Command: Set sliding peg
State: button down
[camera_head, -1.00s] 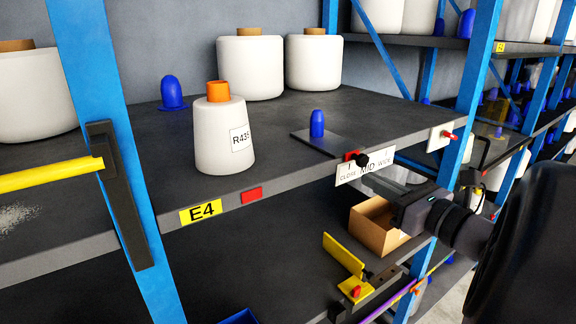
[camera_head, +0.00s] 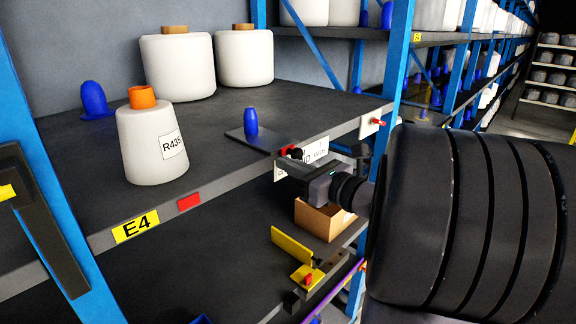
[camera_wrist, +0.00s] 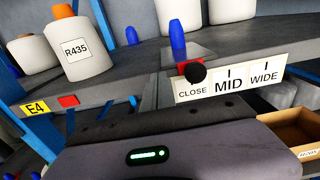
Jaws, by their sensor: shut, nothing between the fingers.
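The blue sliding peg (camera_head: 251,123) stands upright on a dark plate (camera_head: 262,140) near the shelf's front edge. It also shows in the wrist view (camera_wrist: 177,38). A black knob (camera_wrist: 195,73) on a red block (camera_wrist: 188,68) sits at the edge, over the CLOSE end of the white label (camera_wrist: 228,86), which also reads MID and WIDE. The knob shows in the head view (camera_head: 296,153). My gripper (camera_head: 284,166) is shut and empty, in front of the label and just below the knob; contact cannot be told. Its fingertips are not clear in the wrist view.
A white bobbin marked R435 (camera_head: 153,145) stands left of the peg, with larger bobbins (camera_head: 178,66) behind. A cardboard box (camera_head: 322,217) and yellow bracket (camera_head: 292,245) are below the shelf edge. A blue upright (camera_head: 393,70) stands at right.

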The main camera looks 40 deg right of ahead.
jog(key=shift+w+d, duration=0.1)
jog(key=shift+d, duration=1.3)
jog(key=d+p, duration=0.1)
jog(key=d, duration=0.6)
jog(key=shift+w, duration=0.3)
dwell(0.4)
jog(key=s+b, duration=0.2)
jog(key=s, duration=0.6)
jog(key=shift+a, duration=0.4)
